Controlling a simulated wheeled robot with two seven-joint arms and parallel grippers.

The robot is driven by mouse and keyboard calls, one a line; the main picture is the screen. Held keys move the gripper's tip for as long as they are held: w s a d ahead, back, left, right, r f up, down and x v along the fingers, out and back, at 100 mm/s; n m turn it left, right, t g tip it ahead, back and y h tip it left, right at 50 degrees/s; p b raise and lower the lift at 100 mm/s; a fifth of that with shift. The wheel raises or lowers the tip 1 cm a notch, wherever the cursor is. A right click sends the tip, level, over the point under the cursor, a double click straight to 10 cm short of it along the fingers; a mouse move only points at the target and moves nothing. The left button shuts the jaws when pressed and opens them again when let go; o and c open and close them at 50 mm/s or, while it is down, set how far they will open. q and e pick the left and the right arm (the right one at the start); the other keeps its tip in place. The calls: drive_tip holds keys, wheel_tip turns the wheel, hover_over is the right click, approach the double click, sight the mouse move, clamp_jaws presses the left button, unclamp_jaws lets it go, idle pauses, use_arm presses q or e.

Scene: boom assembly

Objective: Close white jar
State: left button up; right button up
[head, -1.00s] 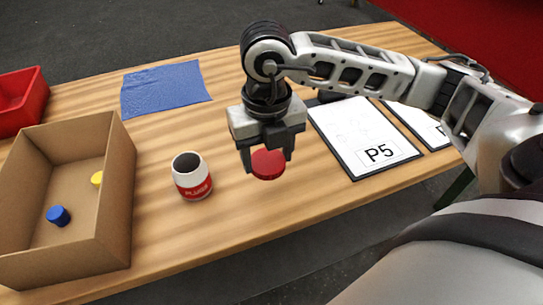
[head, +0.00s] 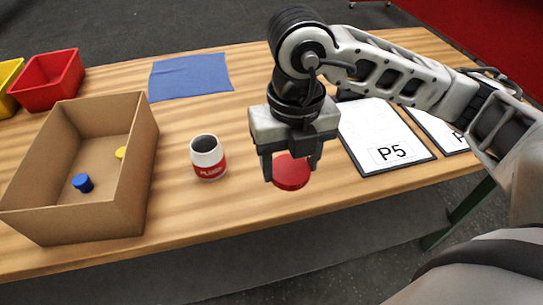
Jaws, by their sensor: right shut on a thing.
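The white jar (head: 208,158) stands upright on the table with its top open and dark inside. It has a red label band. My right gripper (head: 291,172) is shut on a round red lid (head: 292,174). It holds the lid to the right of the jar, apart from it and nearer the table's front edge. My left gripper is not in view.
A cardboard box (head: 146,160) on the left holds a blue cap (head: 83,183) and a yellow cap (head: 121,153). Behind are a red bin (head: 47,82), a yellow bin (head: 8,82) and a blue cloth (head: 190,77). A sheet marked P5 (head: 380,135) lies on the right. Bare table separates box and jar.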

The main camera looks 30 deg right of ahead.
drive_tip(key=n, duration=0.3)
drive_tip(key=w+n, duration=0.1)
drive_tip(key=n, duration=0.1)
drive_tip(key=shift+f, duration=0.25)
drive_tip(key=n, duration=0.5)
drive_tip(key=shift+w+d+f+n, duration=0.1)
drive_tip(key=shift+w+f+n, duration=0.1)
drive_tip(key=shift+w+n, duration=0.2)
drive_tip(key=n, duration=0.3)
drive_tip(key=shift+w+f, duration=0.15)
drive_tip(key=shift+w, duration=0.1)
drive_tip(key=n, duration=0.2)
drive_tip(key=w+n, duration=0.1)
drive_tip(key=n, duration=0.2)
drive_tip(key=shift+d+f, duration=0.1)
drive_tip(key=shift+f, duration=0.1)
drive_tip(key=w+n, duration=0.1)
drive_tip(key=n, duration=0.5)
drive_tip(key=f+n, duration=0.1)
drive_tip(key=n, duration=0.5)
drive_tip(key=w+d+n, duration=0.1)
drive_tip(key=n, duration=0.6)
drive_tip(key=shift+w+f, duration=0.35)
